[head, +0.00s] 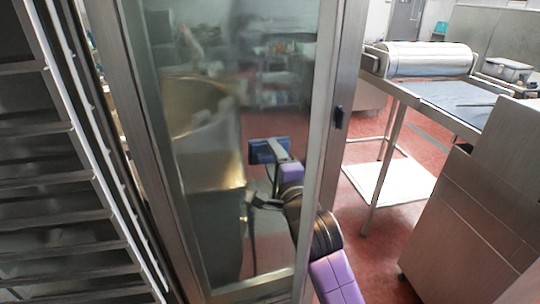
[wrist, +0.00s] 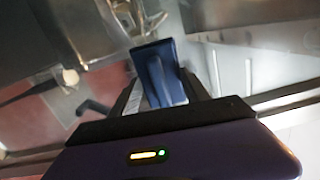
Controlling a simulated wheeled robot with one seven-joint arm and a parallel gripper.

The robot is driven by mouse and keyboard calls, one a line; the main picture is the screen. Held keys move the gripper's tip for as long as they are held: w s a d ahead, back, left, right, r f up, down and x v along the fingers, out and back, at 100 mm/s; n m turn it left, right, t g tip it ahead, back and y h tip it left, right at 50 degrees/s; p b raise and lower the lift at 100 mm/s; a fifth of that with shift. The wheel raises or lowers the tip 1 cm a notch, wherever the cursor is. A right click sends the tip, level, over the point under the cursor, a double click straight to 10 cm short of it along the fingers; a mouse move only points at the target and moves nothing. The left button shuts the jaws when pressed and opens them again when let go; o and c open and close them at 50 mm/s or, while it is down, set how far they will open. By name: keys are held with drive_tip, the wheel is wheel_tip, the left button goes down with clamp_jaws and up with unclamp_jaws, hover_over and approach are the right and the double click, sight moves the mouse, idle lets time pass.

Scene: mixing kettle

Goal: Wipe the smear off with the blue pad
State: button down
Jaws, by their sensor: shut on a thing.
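The blue pad (head: 265,151) is in front of the tall glass panel (head: 205,190) in the head view. My gripper (head: 281,157) is shut on the pad at the panel's lower right part. In the wrist view the pad (wrist: 155,58) stands between the two dark fingers of my gripper (wrist: 165,92), its blue face tilted. I cannot tell whether the pad touches the glass. The glass has faint hazy patches and reflections; I cannot clearly pick out the smear among them.
A metal frame (head: 326,150) with a small dark latch (head: 339,117) borders the glass on the right. A large metal kettle (head: 205,125) shows through the glass. Dark shelves (head: 60,170) stand at left. A steel table (head: 450,98) and cabinet (head: 480,190) stand at right.

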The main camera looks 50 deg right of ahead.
drive_tip(key=shift+s+a, duration=0.1)
drive_tip(key=shift+s, duration=0.05)
drive_tip(key=shift+v, duration=1.4)
